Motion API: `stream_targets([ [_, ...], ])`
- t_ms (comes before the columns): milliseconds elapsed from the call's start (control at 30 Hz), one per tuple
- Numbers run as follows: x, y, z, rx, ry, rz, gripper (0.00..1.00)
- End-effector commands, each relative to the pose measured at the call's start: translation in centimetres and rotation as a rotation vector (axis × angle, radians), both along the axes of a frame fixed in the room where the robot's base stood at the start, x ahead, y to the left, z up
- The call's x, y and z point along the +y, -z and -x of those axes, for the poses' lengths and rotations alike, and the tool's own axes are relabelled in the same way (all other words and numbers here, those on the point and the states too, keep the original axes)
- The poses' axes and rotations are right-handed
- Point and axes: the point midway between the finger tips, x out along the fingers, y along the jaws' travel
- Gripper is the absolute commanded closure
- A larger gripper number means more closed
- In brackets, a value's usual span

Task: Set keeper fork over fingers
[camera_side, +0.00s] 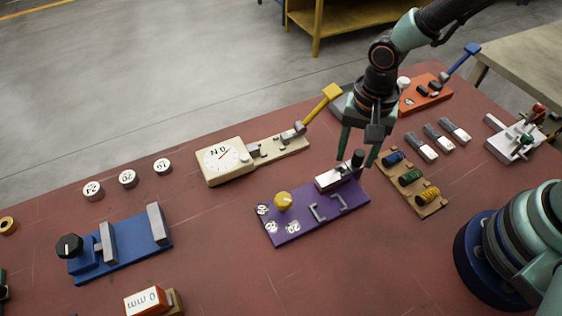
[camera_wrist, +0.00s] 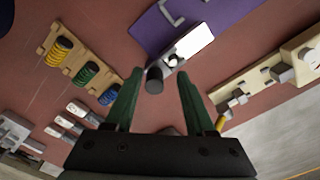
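A purple board (camera_side: 272,228) lies on the red table and also shows in the wrist view (camera_wrist: 150,30). My gripper (camera_side: 357,163) is open and empty above that end, pointing down. In the wrist view the knob (camera_wrist: 154,80) lies between the fingertips, with gaps on both sides.
A yellow knob (camera_side: 284,201) stands on the purple board. A cream dial block (camera_side: 222,161) with a yellow-handled lever (camera_side: 331,92) is behind. A wooden spring rack (camera_side: 412,185) is close on the right. A blue fixture (camera_side: 122,250) stands left. Bare table lies in front.

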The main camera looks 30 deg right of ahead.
Motion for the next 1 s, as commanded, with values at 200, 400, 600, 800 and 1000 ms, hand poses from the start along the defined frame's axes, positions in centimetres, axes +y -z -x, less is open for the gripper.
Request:
stream_targets([
  [200, -0.2, 0.1, 0.1, 0.005, 0.003, 0.002, 0.43],
  [400, -0.2, -0.5, 0.1, 0.005, 0.004, 0.002, 0.43],
  [600, -0.1, -3.3, 0.0, -0.001, 0.004, -0.001, 0.43],
  [800, -0.1, -7.4, 0.0, -0.003, 0.003, -0.001, 0.43],
  [1000, -0.1, -10.6, 0.1, 0.0, 0.002, 0.0, 0.43],
])
